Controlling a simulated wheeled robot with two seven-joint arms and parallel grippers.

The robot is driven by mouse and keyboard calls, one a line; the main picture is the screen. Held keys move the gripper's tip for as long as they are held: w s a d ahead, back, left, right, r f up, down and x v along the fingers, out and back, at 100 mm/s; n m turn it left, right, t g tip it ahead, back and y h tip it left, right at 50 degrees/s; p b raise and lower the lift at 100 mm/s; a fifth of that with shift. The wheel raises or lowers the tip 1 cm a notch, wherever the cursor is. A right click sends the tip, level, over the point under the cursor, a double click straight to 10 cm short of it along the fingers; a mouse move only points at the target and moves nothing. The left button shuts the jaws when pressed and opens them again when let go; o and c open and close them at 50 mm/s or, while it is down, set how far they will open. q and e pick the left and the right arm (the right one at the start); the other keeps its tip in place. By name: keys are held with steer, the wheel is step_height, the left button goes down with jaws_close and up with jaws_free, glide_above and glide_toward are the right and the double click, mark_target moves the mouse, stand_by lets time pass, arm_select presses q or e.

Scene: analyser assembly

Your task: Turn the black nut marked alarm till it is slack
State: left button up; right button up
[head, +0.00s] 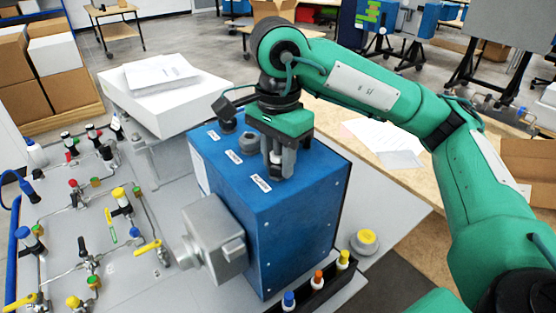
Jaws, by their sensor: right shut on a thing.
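The blue analyser box (295,225) stands on the grey bench, with three white labels along its top. The nearest label (261,183) is in front of my right gripper; its print is too small to read surely. My right gripper (278,168) comes down from above onto the top of the box and is shut on the black nut behind that label. The nut is mostly hidden between the fingers. Two other dark fittings, the far one (227,125) and the middle one (247,143), stand beside the other labels. My left gripper is not in view.
A grey metal housing (213,238) sticks out from the box's left front. A black rack (318,284) with coloured caps lies in front, and a yellow-topped round part (365,241) is to the right. A valve panel (75,230) fills the left. A white box (160,100) stands behind.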

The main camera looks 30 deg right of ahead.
steer(key=shift+f+n, duration=0.1)
steer(key=shift+n, duration=1)
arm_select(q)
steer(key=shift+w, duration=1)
arm_select(e)
steer(key=shift+n, duration=1)
